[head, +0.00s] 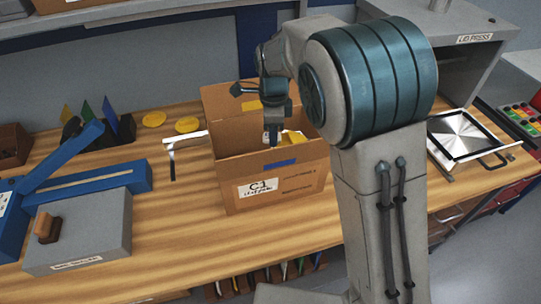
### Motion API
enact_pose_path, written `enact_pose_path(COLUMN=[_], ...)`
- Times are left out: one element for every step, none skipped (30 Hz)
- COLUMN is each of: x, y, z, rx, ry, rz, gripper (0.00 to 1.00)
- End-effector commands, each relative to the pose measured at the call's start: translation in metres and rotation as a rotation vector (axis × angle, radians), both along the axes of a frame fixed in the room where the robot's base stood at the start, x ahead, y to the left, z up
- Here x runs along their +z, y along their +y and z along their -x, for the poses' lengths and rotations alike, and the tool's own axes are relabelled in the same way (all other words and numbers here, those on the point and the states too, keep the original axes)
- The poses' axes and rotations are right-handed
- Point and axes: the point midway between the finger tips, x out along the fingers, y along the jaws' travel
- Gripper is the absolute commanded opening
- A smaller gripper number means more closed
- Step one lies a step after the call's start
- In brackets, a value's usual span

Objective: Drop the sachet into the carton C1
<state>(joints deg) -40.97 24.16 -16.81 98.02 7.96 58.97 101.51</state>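The open cardboard carton C1 (235,170) stands on the wooden workbench, with a "C1" label and a strip of blue tape on its front. My gripper (272,140) points down over the carton's opening, its tip close to the level of the front rim. Its fingers are small and dark here, and I cannot tell whether they are open or shut. A pale white and yellowish item (293,137) shows inside the carton, just right of my gripper. I cannot tell whether it is the sachet. No other sachet is clearly visible. The carton's floor is hidden by its front wall.
My arm hides the bench right of the carton. A white-handled tool (180,143) lies left of it. A blue lever device (75,175) and a grey box (85,235) occupy the left. Yellow discs (187,125) lie behind. A lid press (455,60) stands at the right.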

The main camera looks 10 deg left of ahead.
Motion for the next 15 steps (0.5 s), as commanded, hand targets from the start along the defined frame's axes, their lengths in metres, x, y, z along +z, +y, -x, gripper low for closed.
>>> enact_pose_path(x=[0.0002, 0.0002, 0.0002, 0.0002, 0.0002, 0.0002, 0.0002, 0.0002, 0.0001, 0.0002, 0.0006, 0.0019, 0.0035, 0.0058, 0.0099], y=[-0.0001, -0.0001, -0.0001, -0.0001, -0.0002, -0.0002, -0.0002, -0.0002, -0.0002, -0.0002, -0.0002, 0.0, 0.0001, 0.0001, 0.0002], z=[0.0, 0.0, 0.0, -0.0001, -0.0001, -0.0001, -0.0001, -0.0001, -0.0001, -0.0001, -0.0001, -0.0003, -0.0004, -0.0005, -0.0007], rx=[0.0, 0.0, 0.0, 0.0, 0.0, 0.0, 0.0, 0.0, 0.0, 0.0, 0.0, 0.0, 0.0, 0.0, 0.001], ry=[0.0, 0.0, 0.0, 0.0, 0.0, 0.0, 0.0, 0.0, 0.0, 0.0, 0.0, -0.001, -0.001, -0.001, -0.002], rz=[0.0, 0.0, 0.0, 0.0, 0.0, 0.0, 0.0, 0.0, 0.0, 0.0, 0.0, 0.0, 0.0, 0.0, -0.001], gripper=[0.43, 0.51, 0.57, 0.57, 0.57, 0.57, 0.57, 0.57, 0.57, 0.57, 0.57, 0.57, 0.57, 0.57, 0.57])
